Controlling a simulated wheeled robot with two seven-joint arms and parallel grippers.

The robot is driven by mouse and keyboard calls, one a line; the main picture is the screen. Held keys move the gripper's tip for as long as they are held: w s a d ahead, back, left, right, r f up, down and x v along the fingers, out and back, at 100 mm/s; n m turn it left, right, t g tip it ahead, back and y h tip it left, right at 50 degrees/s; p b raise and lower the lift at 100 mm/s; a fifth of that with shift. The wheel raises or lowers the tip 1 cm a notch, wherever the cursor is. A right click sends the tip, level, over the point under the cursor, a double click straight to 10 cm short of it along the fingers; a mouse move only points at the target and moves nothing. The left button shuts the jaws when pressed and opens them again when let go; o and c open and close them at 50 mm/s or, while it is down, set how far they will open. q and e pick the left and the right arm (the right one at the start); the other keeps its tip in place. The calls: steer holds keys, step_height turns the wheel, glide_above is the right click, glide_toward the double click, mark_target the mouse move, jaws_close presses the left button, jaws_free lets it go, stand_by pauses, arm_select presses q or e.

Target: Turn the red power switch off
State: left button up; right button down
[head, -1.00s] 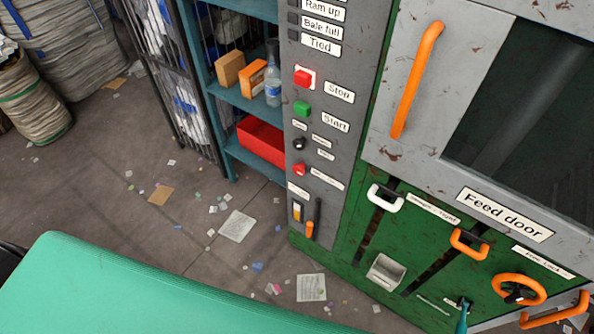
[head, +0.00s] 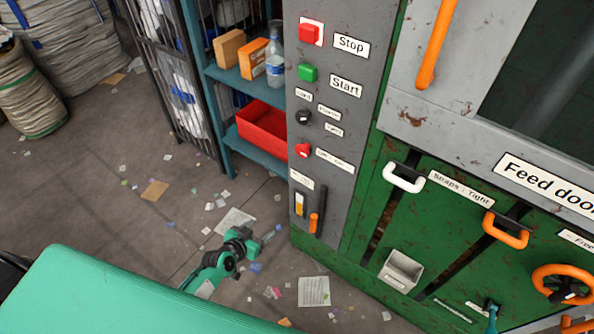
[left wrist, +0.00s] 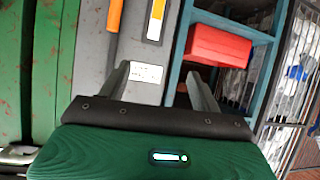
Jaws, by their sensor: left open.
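The grey control panel (head: 335,120) carries a small red knob (head: 302,150) beside a label too small to read; it is the likely power switch, but I cannot confirm that. A larger red Stop button (head: 309,33) sits higher up. My left gripper (head: 265,239) is low in front of the panel, left of its lower end, open and apart from the knob. In the left wrist view, the upside-down lower panel shows between and beyond my open fingers (left wrist: 160,88), with nothing between them. The red knob is not visible there. My right gripper is not in view.
A green Start button (head: 307,73), a black knob (head: 303,117) and an orange-handled lever (head: 314,223) share the panel. A teal shelf (head: 240,98) with a red bin (head: 265,128) stands to the left. The green machine (head: 365,235) is on the right. Litter covers the floor.

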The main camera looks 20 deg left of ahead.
arm_select(q)
steer(key=w+d+r+t+h+b, duration=0.1)
steer(key=w+r+t+h+b, duration=0.2)
steer(key=r, duration=0.6)
steer(key=m+t+b, duration=0.2)
glide_toward(300, 153)
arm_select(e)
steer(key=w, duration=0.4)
arm_select(q)
steer(key=p+x, duration=0.1)
steer(key=x, duration=0.7)
steer(key=shift+w+d, duration=0.1)
steer(key=shift+w, duration=0.05)
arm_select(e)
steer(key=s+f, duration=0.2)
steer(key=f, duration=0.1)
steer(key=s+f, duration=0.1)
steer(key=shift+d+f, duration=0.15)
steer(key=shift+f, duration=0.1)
arm_select(q)
steer(key=c, duration=1)
